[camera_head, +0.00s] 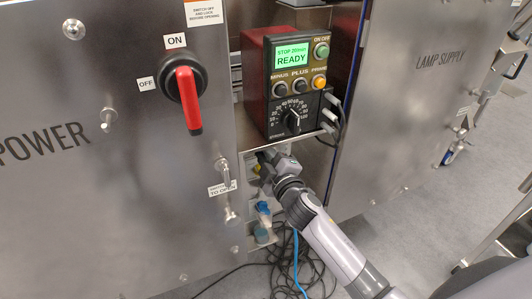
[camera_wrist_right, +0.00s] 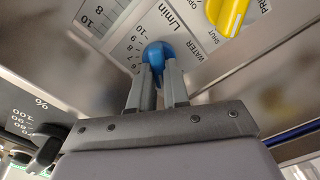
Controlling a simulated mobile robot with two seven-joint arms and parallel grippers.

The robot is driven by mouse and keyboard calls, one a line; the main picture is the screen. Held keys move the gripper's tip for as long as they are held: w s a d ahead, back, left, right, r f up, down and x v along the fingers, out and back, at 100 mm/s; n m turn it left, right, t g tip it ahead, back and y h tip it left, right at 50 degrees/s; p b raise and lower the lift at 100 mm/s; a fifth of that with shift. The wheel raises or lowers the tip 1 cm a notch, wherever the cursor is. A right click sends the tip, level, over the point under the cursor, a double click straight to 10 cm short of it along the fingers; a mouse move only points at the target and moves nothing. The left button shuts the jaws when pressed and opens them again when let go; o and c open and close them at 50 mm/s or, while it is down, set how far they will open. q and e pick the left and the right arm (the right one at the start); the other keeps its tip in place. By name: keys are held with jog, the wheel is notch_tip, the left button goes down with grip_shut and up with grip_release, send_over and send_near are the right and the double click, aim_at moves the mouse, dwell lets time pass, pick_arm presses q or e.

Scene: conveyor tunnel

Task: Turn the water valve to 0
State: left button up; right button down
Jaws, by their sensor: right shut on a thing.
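A blue knob (camera_wrist_right: 159,51) shows in the right wrist view against a white scale plate (camera_wrist_right: 135,42) marked L/min, beside the word WATER. The plate appears upside down, and which number the knob points to is not clear. My right gripper (camera_wrist_right: 158,75) has its two fingers closed on the knob from either side. In the head view my right gripper (camera_head: 268,161) reaches into the gap below the control box, and the knob is hidden there. My left gripper is not in view.
A yellow handle (camera_wrist_right: 228,14) sits close to the blue knob. The control box (camera_head: 290,80) reads READY above my gripper. A power cabinet (camera_head: 100,190) with a red-handled switch (camera_head: 188,98) stands left. Cables (camera_head: 290,272) lie below. A black dial (camera_wrist_right: 46,153) shows lower left in the wrist view.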

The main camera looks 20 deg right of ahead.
jog(key=shift+f+n, duration=0.15)
jog(key=shift+n, duration=1.9)
jog(key=shift+f+n, duration=0.1)
jog(key=shift+n, duration=1.95)
jog(key=c, duration=1.1)
grip_release()
jog(key=shift+s, duration=0.15)
jog(key=s+p, duration=0.1)
jog(key=s, duration=0.6)
jog(key=shift+d, duration=0.25)
